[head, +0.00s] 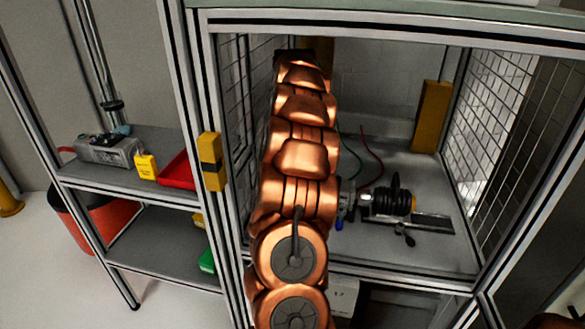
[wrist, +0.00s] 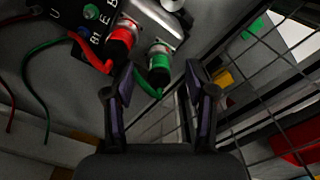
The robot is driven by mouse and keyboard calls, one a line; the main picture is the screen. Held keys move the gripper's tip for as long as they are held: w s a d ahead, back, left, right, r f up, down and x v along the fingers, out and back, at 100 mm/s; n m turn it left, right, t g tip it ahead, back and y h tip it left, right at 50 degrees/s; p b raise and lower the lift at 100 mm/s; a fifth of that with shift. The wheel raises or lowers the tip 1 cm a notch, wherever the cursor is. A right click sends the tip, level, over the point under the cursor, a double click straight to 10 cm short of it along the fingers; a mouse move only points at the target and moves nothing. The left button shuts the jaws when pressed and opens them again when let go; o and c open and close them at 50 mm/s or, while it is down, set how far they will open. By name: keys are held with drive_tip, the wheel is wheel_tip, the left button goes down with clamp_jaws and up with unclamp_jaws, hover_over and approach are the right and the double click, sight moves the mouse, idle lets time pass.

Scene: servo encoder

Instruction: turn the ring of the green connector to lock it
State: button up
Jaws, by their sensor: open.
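The green connector (wrist: 159,68) shows in the wrist view, plugged into a grey metal housing (wrist: 150,22), with a green cable running from its lower end. The red connector (wrist: 121,38) sits to its left on the same housing. My gripper (wrist: 160,82) is open, with its two dark fingers apart; in the picture the green connector lies between the fingertips. I see no contact, and the depth between them is unclear. In the head view my copper arm hides the gripper and the green connector.
A wire mesh wall (wrist: 265,95) stands close on the right in the wrist view. A black box with lettering (wrist: 85,22) is at upper left. In the head view, a black ribbed part (head: 392,202) lies right of my arm, and metal frame posts (head: 205,130) border the opening.

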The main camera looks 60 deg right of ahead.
drive_tip(key=shift+r, duration=2.8)
